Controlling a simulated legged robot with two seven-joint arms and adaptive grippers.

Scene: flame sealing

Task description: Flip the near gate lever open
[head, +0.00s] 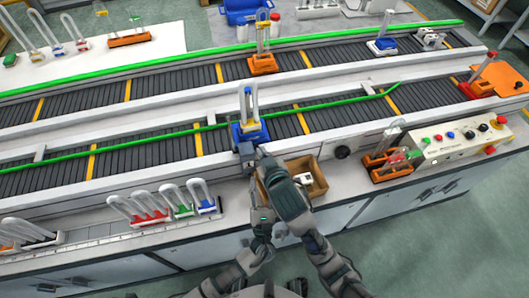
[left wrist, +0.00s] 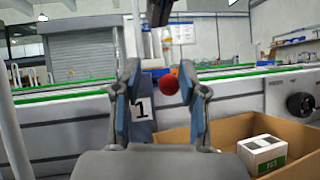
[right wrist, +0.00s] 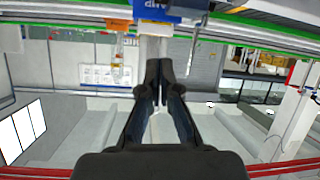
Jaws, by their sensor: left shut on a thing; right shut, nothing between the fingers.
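The near gate lever's red ball knob (left wrist: 168,82) sits between the fingers of my left gripper (left wrist: 160,75) in the left wrist view. That gripper is shut on it, with a plate marked 1 (left wrist: 142,108) behind. The lever's shaft is hidden. My right gripper (head: 262,153) reaches the near conveyor's front edge, close to the blue carrier (head: 249,132), which holds a clear glass piece. In the right wrist view, which is upside down, the right fingers (right wrist: 160,65) are shut and empty by the blue carrier (right wrist: 165,10).
A cardboard box (left wrist: 225,132) with a white carton (left wrist: 262,152) stands right of my left gripper. A rack of clear tubes (head: 165,205) stands at the front left. A control panel (head: 455,143) is at the right. An orange carrier (head: 263,63) sits on the far conveyor.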

